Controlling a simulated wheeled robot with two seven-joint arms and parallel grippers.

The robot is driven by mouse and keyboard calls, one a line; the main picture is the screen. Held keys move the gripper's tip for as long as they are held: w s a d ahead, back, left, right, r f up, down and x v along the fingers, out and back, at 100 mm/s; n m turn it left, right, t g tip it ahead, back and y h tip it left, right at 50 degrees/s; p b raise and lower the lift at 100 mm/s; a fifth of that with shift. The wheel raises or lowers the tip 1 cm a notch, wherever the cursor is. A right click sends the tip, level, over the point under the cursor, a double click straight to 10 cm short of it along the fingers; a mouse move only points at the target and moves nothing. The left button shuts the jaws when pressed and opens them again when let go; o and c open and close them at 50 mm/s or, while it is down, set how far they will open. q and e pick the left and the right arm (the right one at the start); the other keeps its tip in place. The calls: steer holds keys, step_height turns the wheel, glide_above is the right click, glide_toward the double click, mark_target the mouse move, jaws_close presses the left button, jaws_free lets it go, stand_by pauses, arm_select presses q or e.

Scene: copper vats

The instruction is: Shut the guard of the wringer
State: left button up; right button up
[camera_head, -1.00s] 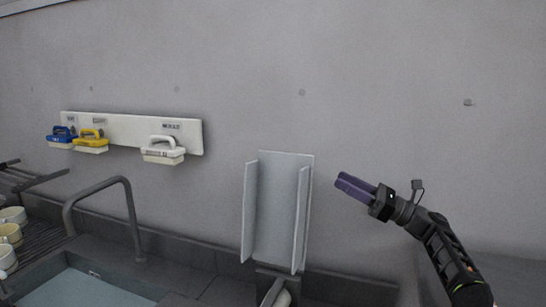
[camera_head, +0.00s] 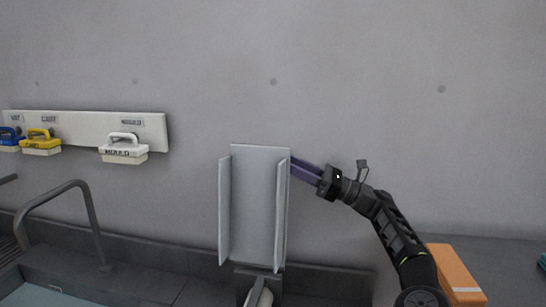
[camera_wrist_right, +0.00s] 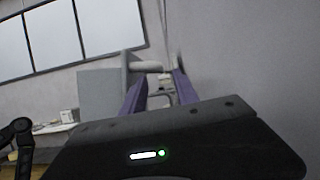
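The guard (camera_head: 252,205) is a pale grey panel with two side flanges. It stands upright, raised above the wringer (camera_head: 260,292), which shows only partly at the bottom edge of the head view. My right gripper (camera_head: 296,168) has purple fingers and points left at the guard's upper right edge. Its tips are at or very near that edge; I cannot tell whether they touch. In the right wrist view the fingers (camera_wrist_right: 160,90) stand apart with a gap between them. My left gripper is not in view.
A grey wall stands close behind the guard. A white rack (camera_head: 85,130) with brushes hangs at the left, above a sink (camera_head: 45,292) with a bent pipe (camera_head: 88,205). An orange box (camera_head: 457,275) lies at the right, beside my right arm.

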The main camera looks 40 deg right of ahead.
mark_target(273, 156)
steer(key=x, duration=0.6)
steer(key=shift+w+a+p, duration=0.1)
steer(key=shift+p, duration=0.3)
steer(key=shift+c, duration=0.3)
jaws_close()
stand_by(0.7)
